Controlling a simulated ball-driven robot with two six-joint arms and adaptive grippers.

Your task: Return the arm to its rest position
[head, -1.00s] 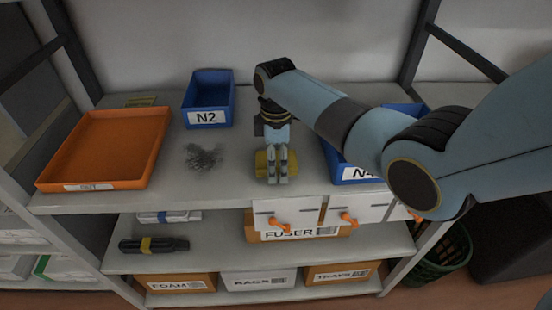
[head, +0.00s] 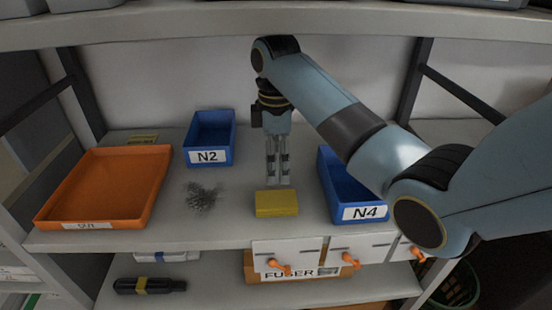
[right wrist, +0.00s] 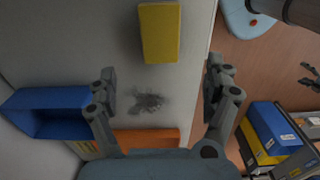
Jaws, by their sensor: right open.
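My right gripper (head: 278,181) points down above the shelf board, its fingers apart and empty. In the right wrist view its open fingers (right wrist: 162,88) have nothing between them but the view of the shelf below. A yellow block (head: 277,203) lies on the shelf just below and in front of the fingertips, apart from them. It also shows in the right wrist view (right wrist: 160,33), beyond the fingers. My right arm reaches in from the right, over the blue N4 bin (head: 365,212). My left gripper does not show in the head view.
A blue N2 bin (head: 208,156), an orange tray (head: 98,225) and a dark grey pile (head: 203,196) are on the shelf to the left. An upper shelf (head: 200,30) crosses above my arm. White labels with orange tabs (head: 279,266) hang at the front edge.

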